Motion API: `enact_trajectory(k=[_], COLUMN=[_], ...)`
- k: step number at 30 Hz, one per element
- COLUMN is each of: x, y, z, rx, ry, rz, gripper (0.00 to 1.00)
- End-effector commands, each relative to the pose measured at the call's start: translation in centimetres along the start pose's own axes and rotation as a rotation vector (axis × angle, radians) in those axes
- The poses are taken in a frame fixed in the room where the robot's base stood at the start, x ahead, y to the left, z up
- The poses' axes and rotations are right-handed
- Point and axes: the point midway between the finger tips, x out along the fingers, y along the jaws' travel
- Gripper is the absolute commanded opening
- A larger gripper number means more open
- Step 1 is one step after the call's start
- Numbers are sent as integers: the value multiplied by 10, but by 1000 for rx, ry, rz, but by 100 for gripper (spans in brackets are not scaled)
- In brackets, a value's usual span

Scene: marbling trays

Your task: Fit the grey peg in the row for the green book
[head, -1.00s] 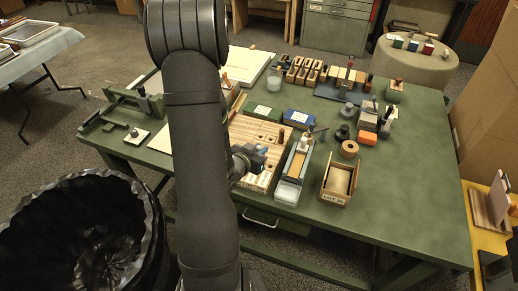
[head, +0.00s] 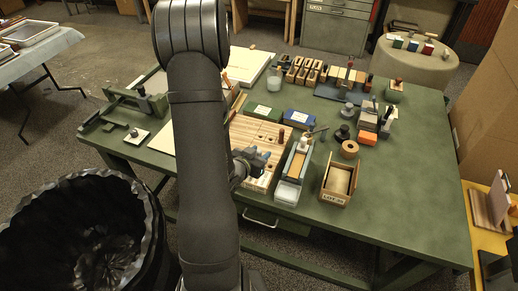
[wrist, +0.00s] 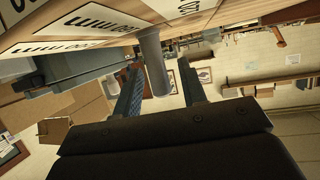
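The grey peg (wrist: 154,65) shows in the wrist view between my gripper's two fingers. Its far end meets the wooden peg board (wrist: 205,12); I cannot tell how deep it sits. My gripper (wrist: 160,80) is open, with a gap visible between the peg and the fingers. In the head view my gripper (head: 262,157) is low over the front part of the board (head: 245,130), beside my arm, and the grey peg cannot be made out there. A brown peg (head: 281,135) stands at the board's right side. No book can be identified for certain.
A green box (head: 267,113) and a blue box (head: 297,119) stand behind the board. A long tray (head: 288,192) and an open wooden box (head: 337,186) stand to its right. The green table's right side (head: 420,180) is clear. A black bin (head: 85,230) stands front left.

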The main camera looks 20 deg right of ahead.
Motion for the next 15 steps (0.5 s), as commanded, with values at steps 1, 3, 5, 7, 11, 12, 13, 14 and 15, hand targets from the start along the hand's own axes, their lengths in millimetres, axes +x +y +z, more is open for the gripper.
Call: enact_trajectory(k=[1, 3, 5, 7, 11, 12, 13, 14, 15], x=[0, 0, 0, 0, -4, -8, -11, -15, -22], y=[0, 0, 0, 0, 0, -1, -1, -1, -1], z=[0, 0, 0, 0, 0, 0, 0, -1, 0], rx=[0, 0, 0, 0, 0, -1, -1, -1, -1], ry=[0, 0, 0, 0, 0, 0, 0, 1, 1], rz=[0, 0, 0, 0, -1, -2, -3, -3, -3], gripper=[43, 43, 43, 43, 43, 43, 43, 43, 43])
